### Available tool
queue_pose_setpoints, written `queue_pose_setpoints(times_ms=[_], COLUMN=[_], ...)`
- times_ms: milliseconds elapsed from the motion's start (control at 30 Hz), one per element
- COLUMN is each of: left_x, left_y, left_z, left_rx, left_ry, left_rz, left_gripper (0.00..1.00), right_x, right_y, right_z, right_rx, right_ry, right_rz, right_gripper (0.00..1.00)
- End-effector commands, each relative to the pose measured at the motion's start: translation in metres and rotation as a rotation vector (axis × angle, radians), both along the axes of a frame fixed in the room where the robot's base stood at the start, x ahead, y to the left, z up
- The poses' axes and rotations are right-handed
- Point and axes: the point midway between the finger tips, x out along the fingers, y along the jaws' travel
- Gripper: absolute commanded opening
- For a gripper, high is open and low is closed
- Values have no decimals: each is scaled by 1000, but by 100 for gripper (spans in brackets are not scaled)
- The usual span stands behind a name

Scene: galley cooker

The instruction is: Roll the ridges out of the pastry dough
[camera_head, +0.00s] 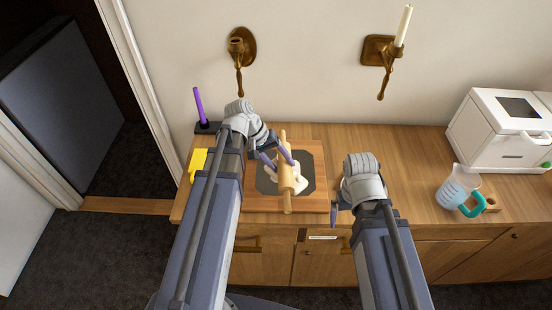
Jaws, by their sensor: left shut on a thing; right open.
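A wooden rolling pin (286,178) lies over the pale pastry dough (300,184), its length running from back to front. The dough lies on a dark mat (265,184) on a wooden board (310,203). My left gripper (278,160) reaches in from the left and is shut on the rolling pin near its far part. The pin covers part of the dough, so its ridges cannot be made out. My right gripper (340,212) is open and empty, to the right of the board near the counter's front edge.
A purple stick in a dark holder (202,126) and a yellow item (197,163) are at the left. A measuring jug (458,187) and a white appliance (503,132) stand at the right. Candle holders (240,48) hang on the wall. Counter (410,150) is clear right of the board.

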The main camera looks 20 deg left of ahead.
Motion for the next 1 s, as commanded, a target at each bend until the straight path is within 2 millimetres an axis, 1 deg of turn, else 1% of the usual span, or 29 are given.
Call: queue_pose_setpoints(times_ms=[67,367,733,1000], left_x=[-3,-4,-18,-20], left_y=[-4,-8,-33,-36], left_z=[1,1,-2,-2], left_rx=[-1,-1,-1,-1], left_ry=[-1,-2,-2,-1], left_rz=[1,1,-1,-1], left_gripper=[0,0,0,0], right_x=[0,0,0,0], right_y=[0,0,0,0], right_z=[1,0,-2,-2], right_rx=[0,0,0,0], right_ry=[0,0,0,0], right_rz=[0,0,0,0], right_gripper=[100,100,100,100])
